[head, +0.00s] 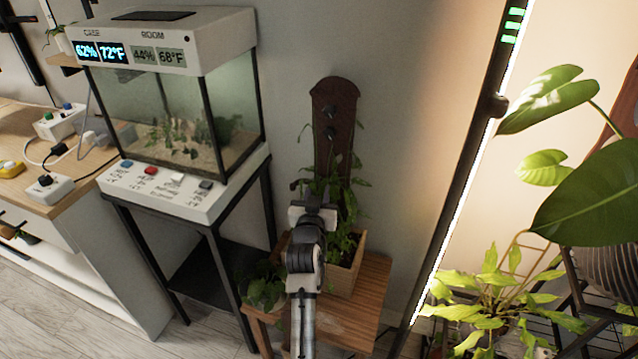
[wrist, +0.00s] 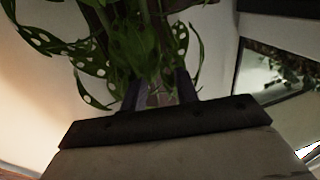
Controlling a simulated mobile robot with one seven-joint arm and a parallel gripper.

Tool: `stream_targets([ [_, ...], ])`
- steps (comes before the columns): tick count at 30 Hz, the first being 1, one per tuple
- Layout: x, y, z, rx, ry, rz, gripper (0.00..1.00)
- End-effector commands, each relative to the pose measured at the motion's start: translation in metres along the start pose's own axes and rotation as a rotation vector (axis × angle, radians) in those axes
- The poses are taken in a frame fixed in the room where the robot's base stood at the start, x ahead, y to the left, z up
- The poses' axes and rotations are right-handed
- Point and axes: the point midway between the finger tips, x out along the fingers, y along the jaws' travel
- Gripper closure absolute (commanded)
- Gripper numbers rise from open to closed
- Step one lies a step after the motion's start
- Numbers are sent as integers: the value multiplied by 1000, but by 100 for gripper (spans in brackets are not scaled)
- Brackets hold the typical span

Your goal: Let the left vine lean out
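A wooden planter box (head: 346,272) stands against the wall with leafy vines. A tall dark brown board (head: 334,100) with dark knobs (head: 330,122) rises behind it. The left vine (head: 312,184) climbs by the board's left side, partly hidden by my arm; other foliage (head: 346,196) is on the right. My gripper (head: 318,188) is in front of the left vine, its tips hidden among leaves in the head view. In the wrist view, its two fingers (wrist: 163,88) stand apart with a gap between them, among white-spotted leaves (wrist: 118,45). I cannot tell whether a stem lies between them.
The planter is on a wooden stool (head: 372,298), with a small leafy plant (head: 266,288) at its left front. A glass terrarium (head: 180,115) on a black stand is left. A lit pole (head: 462,180) and large plants (head: 590,205) are right.

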Motion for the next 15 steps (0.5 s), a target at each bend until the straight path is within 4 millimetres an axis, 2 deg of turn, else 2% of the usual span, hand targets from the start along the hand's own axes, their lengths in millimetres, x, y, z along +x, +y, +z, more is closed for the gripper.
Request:
stream_targets([
  [1, 8, 0, -2, 0, 0, 1, 70],
  [6, 21, 0, -1, 0, 1, 0, 70],
  [15, 25, 0, 1, -1, 0, -1, 70],
])
